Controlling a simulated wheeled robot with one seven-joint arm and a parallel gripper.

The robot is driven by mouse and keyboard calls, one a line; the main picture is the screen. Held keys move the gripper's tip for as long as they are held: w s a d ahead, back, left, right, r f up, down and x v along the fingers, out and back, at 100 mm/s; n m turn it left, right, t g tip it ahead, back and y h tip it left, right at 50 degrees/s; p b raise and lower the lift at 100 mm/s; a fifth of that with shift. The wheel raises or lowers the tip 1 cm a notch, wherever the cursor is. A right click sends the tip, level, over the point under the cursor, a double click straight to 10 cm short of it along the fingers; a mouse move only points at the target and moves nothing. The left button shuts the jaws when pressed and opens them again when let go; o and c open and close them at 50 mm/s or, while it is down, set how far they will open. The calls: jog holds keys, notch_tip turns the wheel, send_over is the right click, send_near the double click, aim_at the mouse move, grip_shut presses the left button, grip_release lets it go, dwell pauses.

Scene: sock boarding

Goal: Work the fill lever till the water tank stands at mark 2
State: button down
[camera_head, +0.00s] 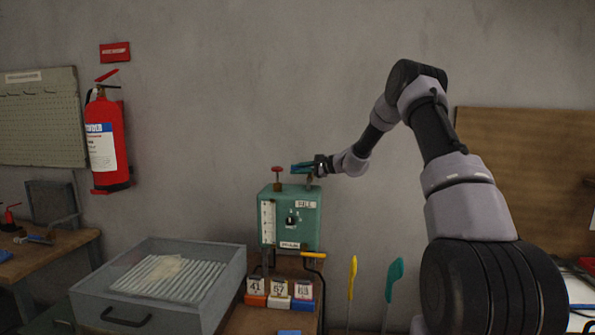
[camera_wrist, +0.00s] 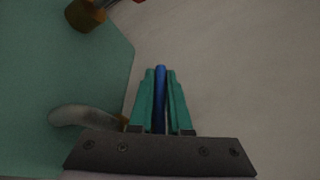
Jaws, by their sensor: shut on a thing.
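The teal water tank (camera_head: 310,232) stands on the bench, with a white gauge strip (camera_head: 268,222) on its left front and a "FILL" label at its top right. The water level is too small to read. My gripper (camera_head: 303,168) is above the tank's top right. In the wrist view my gripper's teal fingers (camera_wrist: 160,75) are closed on a blue bar (camera_wrist: 160,100), which looks like the fill lever's handle. The lever's lower part is mostly hidden in the head view. A red-topped valve (camera_head: 277,172) stands on the tank's top left.
A grey tray (camera_head: 210,310) with white slats is left of the tank. Numbered blocks (camera_head: 279,303) sit below the tank, beside a yellow-handled bar (camera_head: 314,255). Yellow and teal upright tools (camera_head: 392,278) stand to the right. A fire extinguisher (camera_head: 107,140) hangs on the wall.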

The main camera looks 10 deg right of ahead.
jog(key=shift+s+f+n+g+y, duration=0.1)
jog(key=shift+n+g+y, duration=0.2)
dwell(0.4)
jog(key=shift+s+n+g+y, duration=0.4)
jog(key=shift+n+g, duration=0.45)
jog(key=shift+g, duration=0.2)
jog(key=shift+s+n+g+y, duration=0.4)
jog(key=shift+n+g, duration=0.5)
jog(key=shift+g, duration=0.2)
jog(key=shift+s+n+g+y, duration=0.3)
jog(key=shift+n+g+y, duration=0.1)
jog(key=shift+n+g, duration=0.55)
jog(key=c, duration=1.2)
grip_release()
jog(key=shift+o, duration=0.2)
notch_tip(320, 180, up, 10)
jog(key=shift+c, duration=0.2)
